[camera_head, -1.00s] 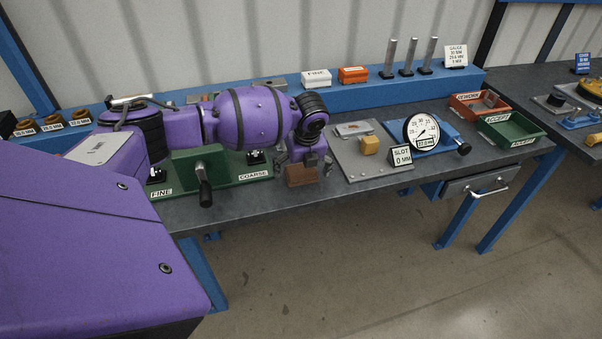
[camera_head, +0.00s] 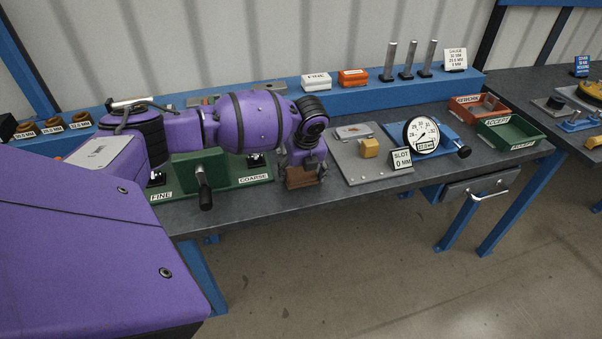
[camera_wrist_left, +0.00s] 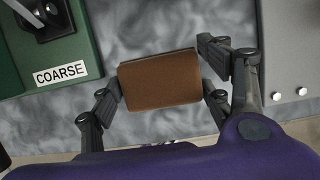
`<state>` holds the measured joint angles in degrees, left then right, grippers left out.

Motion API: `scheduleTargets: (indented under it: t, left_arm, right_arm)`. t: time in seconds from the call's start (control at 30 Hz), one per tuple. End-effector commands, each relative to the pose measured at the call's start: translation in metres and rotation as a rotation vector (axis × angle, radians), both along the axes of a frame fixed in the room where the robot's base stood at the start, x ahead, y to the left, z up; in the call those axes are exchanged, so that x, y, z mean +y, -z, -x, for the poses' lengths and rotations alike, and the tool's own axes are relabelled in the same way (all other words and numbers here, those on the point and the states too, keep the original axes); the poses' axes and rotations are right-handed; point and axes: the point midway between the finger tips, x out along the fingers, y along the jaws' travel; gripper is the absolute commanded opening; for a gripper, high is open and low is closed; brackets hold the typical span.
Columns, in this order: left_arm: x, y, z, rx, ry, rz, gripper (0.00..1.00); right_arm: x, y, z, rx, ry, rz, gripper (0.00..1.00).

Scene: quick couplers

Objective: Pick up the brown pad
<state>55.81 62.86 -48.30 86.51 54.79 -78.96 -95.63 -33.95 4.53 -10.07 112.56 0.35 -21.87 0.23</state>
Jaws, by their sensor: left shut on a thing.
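The brown pad (camera_head: 300,177) is a small brown block near the front edge of the workbench, between the green COARSE fixture and the grey plate. My left gripper (camera_head: 303,169) is at it from above, its fingers on either side. In the left wrist view the brown pad (camera_wrist_left: 160,79) lies between the two fingertips of the left gripper (camera_wrist_left: 162,90), which are shut on its short sides. I cannot tell whether the pad is clear of the bench top. My right gripper is not in view.
The green fixture (camera_head: 226,177) with its black-handled lever stands close on the left. Red and green trays stand farther right.

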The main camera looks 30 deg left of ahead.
Motion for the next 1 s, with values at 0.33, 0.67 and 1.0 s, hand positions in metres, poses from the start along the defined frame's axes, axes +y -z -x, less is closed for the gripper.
scheduleTargets:
  t: [0.33,0.67,1.0]
  left_arm:
    - [-0.016,-0.057,0.014,-0.008,0.005,0.001,0.49]
    - [-0.07,-0.11,0.068,-0.004,0.006,0.001,0.49]
    - [-0.099,-0.126,0.096,-0.001,0.002,0.001,0.49]
  right_arm:
    - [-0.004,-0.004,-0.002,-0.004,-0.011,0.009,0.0]
    - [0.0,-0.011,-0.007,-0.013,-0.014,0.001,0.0]
    - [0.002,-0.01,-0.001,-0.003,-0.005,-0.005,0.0]
